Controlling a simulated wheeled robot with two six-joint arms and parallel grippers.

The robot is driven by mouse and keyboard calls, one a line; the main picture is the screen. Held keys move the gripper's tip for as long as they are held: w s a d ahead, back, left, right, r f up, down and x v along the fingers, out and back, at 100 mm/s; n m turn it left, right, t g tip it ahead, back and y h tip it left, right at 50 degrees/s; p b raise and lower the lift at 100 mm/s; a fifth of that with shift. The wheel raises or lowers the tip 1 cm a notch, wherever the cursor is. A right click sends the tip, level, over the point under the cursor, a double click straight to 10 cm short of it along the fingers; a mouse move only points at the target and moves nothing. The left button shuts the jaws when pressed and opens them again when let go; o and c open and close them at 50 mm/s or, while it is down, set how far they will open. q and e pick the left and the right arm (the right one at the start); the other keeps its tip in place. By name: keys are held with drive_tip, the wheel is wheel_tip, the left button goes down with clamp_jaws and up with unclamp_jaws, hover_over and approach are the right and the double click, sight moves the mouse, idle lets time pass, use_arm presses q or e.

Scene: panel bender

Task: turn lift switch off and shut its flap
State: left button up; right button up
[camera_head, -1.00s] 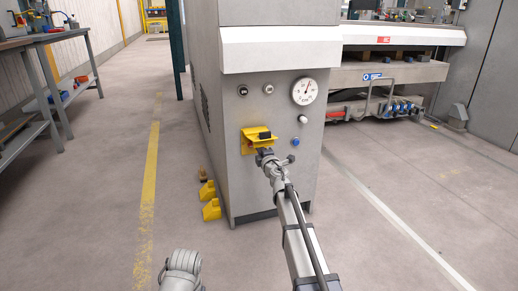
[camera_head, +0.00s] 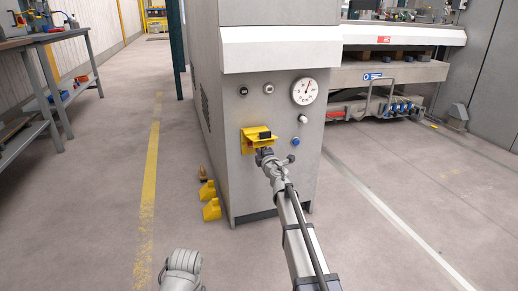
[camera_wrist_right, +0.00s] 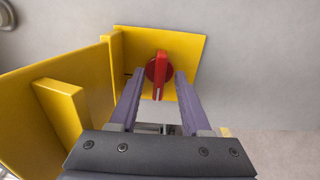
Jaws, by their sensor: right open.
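The lift switch is a red rotary handle (camera_wrist_right: 160,76) on a yellow plate (camera_wrist_right: 190,52) in the right wrist view. Its yellow flap (camera_wrist_right: 70,110) stands open at the left of that view. In the head view the yellow switch housing (camera_head: 248,138) is on the front of the grey cabinet, and the red handle is hidden. My right gripper (camera_wrist_right: 155,92) is open, with its two fingers on either side of the red handle. I cannot tell whether they touch it. It reaches the housing in the head view (camera_head: 262,152). My left gripper is not in view.
The grey cabinet (camera_head: 285,190) carries a round gauge (camera_head: 304,91), a blue button (camera_head: 295,142) and a white knob (camera_head: 303,118) near the housing. Yellow blocks (camera_head: 211,209) lie at its lower left. A workbench (camera_head: 60,35) stands at the left, with free floor between.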

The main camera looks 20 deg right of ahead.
drive_tip(key=shift+s, duration=0.1)
drive_tip(key=s, duration=0.7)
drive_tip(key=shift+s, duration=0.3)
drive_tip(key=shift+d, duration=0.15)
